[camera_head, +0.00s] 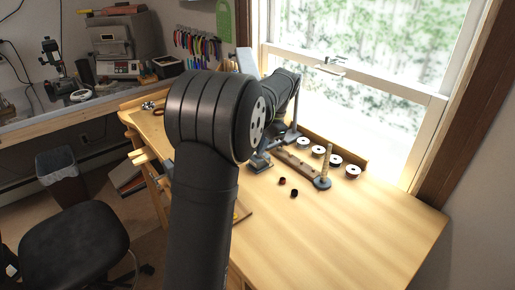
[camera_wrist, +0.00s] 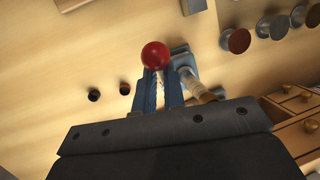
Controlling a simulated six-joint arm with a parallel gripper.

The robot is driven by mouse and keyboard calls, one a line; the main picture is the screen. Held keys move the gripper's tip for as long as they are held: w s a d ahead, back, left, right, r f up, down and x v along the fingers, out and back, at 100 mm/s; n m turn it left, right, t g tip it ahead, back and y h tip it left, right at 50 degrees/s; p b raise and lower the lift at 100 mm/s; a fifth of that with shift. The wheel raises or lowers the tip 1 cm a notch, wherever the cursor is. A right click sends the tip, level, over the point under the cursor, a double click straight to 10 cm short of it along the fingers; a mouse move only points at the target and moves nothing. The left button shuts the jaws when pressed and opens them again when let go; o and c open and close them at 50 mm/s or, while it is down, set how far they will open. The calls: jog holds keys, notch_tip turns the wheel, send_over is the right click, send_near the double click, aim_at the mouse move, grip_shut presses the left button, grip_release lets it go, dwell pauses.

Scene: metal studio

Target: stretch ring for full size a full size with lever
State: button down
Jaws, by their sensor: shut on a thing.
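In the wrist view, the two blue fingers of my gripper (camera_wrist: 160,92) reach up to a red ball knob (camera_wrist: 155,55), which appears to be the lever's end, and are shut on the lever. A grey metal stretcher (camera_wrist: 183,62) stands right beside the fingers, with a pale tapered part next to it. I cannot make out a ring on the stretcher.
Two small dark pieces (camera_head: 288,187) lie on the bench (camera_head: 345,230). An upright rod on a round base (camera_head: 322,183) stands near a brown wooden block (camera_head: 298,165). Several spools (camera_head: 335,160) line the window side. The bench's right front is clear.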

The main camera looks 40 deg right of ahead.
jog(key=shift+w+d, duration=0.15)
jog(key=c, duration=1.5)
grip_release()
jog(key=shift+c, duration=0.2)
jog(key=v, duration=1.7)
jog(key=shift+r, duration=0.25)
jog(key=shift+o, duration=0.2)
